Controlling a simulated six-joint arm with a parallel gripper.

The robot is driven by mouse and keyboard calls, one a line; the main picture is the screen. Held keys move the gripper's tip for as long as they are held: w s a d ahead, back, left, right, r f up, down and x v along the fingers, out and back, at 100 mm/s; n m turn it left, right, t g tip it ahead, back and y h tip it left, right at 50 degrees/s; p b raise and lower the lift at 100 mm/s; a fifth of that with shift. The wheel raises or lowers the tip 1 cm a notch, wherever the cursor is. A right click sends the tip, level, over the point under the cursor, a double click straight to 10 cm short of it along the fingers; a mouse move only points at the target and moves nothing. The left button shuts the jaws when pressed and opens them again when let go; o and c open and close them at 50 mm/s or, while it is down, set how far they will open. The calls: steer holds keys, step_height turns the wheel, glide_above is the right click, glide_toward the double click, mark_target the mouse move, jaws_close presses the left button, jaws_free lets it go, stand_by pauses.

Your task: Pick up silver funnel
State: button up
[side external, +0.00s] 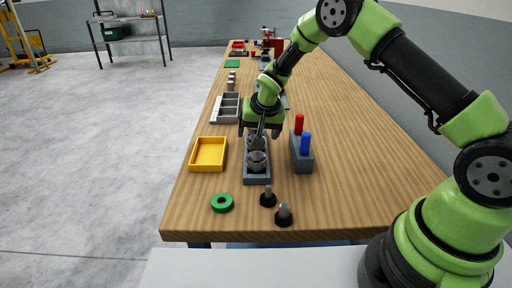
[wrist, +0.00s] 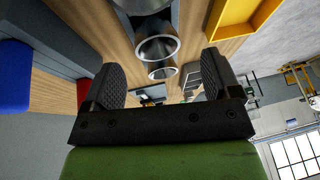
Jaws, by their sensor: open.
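Two round silver pieces, the nearer silver funnel (side external: 257,162) and a farther one (side external: 254,143), sit in a narrow grey holder (side external: 257,179) on the wooden table. In the wrist view, silver round openings (wrist: 157,47) line up ahead of the fingers, with a smaller one (wrist: 162,70) closer to the gap. My gripper (side external: 259,134) is over the far end of the holder, partly hiding the farther silver piece. In the wrist view its two dark ridged fingers (wrist: 162,78) are spread apart with nothing held between them.
A yellow tray (side external: 209,154) stands left of the holder. A grey block (side external: 301,160) with red and blue cylinders stands close on its right. A green ring (side external: 222,203) and two black-based pegs (side external: 284,215) are in front. A compartment tray (side external: 226,107) lies behind left.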

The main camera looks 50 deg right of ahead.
steer(key=x, duration=0.4)
steer(key=shift+d, duration=0.25)
steer(key=shift+c, duration=0.5)
steer(key=c, duration=1)
step_height(320, 180, up, 13)
steer(key=shift+f, duration=0.2)
